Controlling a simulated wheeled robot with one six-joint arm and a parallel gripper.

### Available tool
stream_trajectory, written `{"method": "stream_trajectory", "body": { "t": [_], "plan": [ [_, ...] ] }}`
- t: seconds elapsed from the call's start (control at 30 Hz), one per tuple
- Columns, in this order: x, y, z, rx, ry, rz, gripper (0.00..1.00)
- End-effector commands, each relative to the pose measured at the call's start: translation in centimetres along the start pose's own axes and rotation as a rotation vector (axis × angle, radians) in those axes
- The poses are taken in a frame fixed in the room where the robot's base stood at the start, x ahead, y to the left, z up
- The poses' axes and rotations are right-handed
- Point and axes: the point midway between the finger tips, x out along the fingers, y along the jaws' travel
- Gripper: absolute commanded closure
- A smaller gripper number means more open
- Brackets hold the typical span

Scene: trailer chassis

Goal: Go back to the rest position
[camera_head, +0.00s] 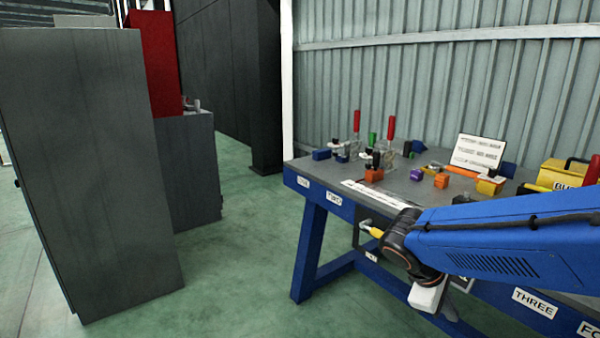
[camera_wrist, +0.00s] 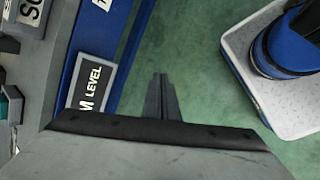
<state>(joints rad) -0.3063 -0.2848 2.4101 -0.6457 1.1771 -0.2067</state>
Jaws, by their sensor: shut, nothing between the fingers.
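My blue arm reaches in from the right in the head view, in front of the workbench. My gripper shows in the wrist view (camera_wrist: 161,92); its two dark fingers are together with nothing between them. It points down over green floor, beside the bench's blue edge. In the head view the gripper's fingers are hidden or too small to make out behind the wrist.
The blue workbench (camera_head: 335,208) holds two red-handled clamps (camera_head: 389,128), coloured blocks, a sign (camera_head: 477,152) and a yellow box (camera_head: 562,174). Grey cabinets (camera_head: 90,170) stand at left. Green floor (camera_head: 235,240) between is clear. My base shows in the wrist view.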

Motion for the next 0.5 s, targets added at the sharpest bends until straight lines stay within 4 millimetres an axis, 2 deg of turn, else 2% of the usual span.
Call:
{"method": "stream_trajectory", "body": {
  "t": [0.03, 0.2, 0.5],
  "plan": [
    [-0.2, -0.6, 1.0, 0.062, 0.031, -0.030, 1.00],
    [-0.9, -3.0, 3.2, 0.265, 0.137, -0.133, 1.00],
    [-3.1, -6.7, 5.4, 0.620, 0.334, -0.297, 1.00]
  ]
}}
